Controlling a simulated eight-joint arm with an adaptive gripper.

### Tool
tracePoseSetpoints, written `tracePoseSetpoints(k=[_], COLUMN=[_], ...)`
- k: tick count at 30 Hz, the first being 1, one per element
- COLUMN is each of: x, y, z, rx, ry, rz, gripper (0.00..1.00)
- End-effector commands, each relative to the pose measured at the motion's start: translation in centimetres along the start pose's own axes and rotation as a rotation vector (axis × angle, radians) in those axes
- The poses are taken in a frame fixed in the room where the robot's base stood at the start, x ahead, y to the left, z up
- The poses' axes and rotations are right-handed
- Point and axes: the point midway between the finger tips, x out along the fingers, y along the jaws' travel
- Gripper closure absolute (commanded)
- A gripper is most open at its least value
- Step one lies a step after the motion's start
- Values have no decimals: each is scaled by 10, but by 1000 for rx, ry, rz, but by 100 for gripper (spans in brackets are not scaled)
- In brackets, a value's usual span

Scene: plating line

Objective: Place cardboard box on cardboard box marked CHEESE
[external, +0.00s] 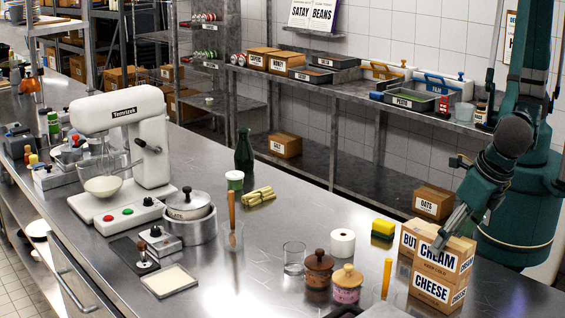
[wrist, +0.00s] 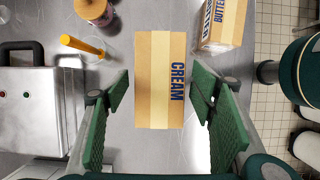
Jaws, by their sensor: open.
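A cardboard box marked CREAM (external: 437,259) sits upright on top of the cardboard box marked CHEESE (external: 432,291) at the counter's right end, their sides roughly lined up. My gripper (external: 462,226) is over this stack, pointing down. In the wrist view the top of the CREAM box (wrist: 158,80) lies between the two green finger pads of my gripper (wrist: 161,90), with a gap on each side. My gripper is open and holds nothing. The CHEESE box is hidden under the CREAM box in the wrist view.
A BUTTER box (external: 408,239) stands close beside the stack. A yellow-handled container (external: 386,279), a pink jar (external: 347,284) and a brown jar (external: 318,267) stand left of it. A silver appliance (wrist: 32,98) is at the left in the wrist view.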

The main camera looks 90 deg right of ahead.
Motion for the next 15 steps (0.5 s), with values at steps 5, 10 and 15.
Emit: tracePoseSetpoints(k=[5, 10, 15], x=[-23, -36, -40], y=[0, -1, -3], z=[0, -1, -2], rx=[-1, -4, -6], ry=[0, 0, 0], rz=[0, 1, 2], gripper=[44, 44, 44])
